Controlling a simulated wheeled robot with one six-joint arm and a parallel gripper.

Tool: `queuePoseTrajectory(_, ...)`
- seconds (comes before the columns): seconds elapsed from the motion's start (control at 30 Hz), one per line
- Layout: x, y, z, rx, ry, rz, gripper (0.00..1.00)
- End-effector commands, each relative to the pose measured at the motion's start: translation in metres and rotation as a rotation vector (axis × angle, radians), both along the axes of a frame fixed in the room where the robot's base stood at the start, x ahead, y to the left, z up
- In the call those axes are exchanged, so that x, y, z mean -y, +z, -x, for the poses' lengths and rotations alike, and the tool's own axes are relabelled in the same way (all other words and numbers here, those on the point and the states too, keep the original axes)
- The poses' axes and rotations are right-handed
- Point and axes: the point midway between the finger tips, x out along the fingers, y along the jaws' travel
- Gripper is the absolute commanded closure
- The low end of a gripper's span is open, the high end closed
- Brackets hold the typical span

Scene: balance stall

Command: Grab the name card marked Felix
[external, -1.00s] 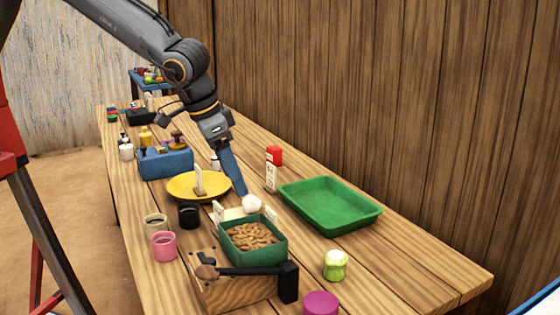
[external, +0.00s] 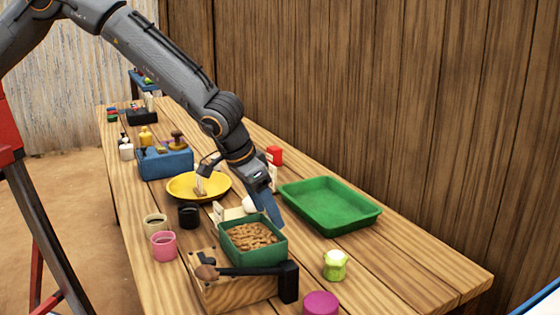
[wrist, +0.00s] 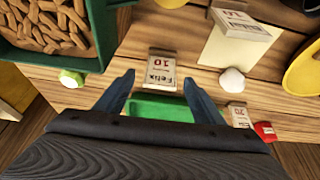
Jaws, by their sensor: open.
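The name card marked Felix (wrist: 161,72), a small white card with "10" under the name, stands on the table in the upper middle of the wrist view. My gripper (wrist: 158,82) is open, with one blue finger on each side of the card and apart from it. In the external view my gripper (external: 272,216) is low over the table, between the green tub and the green tray. I cannot make out the Felix card in that view; it seems hidden behind the tub or my gripper.
The green tub of brown pieces (external: 250,235) stands close left of the gripper, and the green tray (external: 330,203) is to the right. A white ball (wrist: 232,82), another card (wrist: 238,116) and a red block (wrist: 266,131) are nearby. The yellow plate (external: 180,186) lies further back.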

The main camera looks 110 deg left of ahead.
Motion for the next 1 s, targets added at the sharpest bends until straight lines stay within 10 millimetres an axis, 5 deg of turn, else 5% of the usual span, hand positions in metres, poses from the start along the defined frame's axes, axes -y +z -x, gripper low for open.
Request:
queuePoseTrajectory(0.23, -0.008, -0.026, -0.006, -0.002, 0.001, 0.001, 0.38)
queuePoseTrajectory(0.57, -0.009, -0.031, -0.008, -0.001, 0.000, 0.001, 0.38)
queuePoseTrajectory(0.83, -0.009, -0.031, -0.008, -0.001, 0.000, 0.001, 0.80)
queuePoseTrajectory(1.0, -0.009, -0.031, -0.008, 0.000, 0.000, 0.000, 0.82)
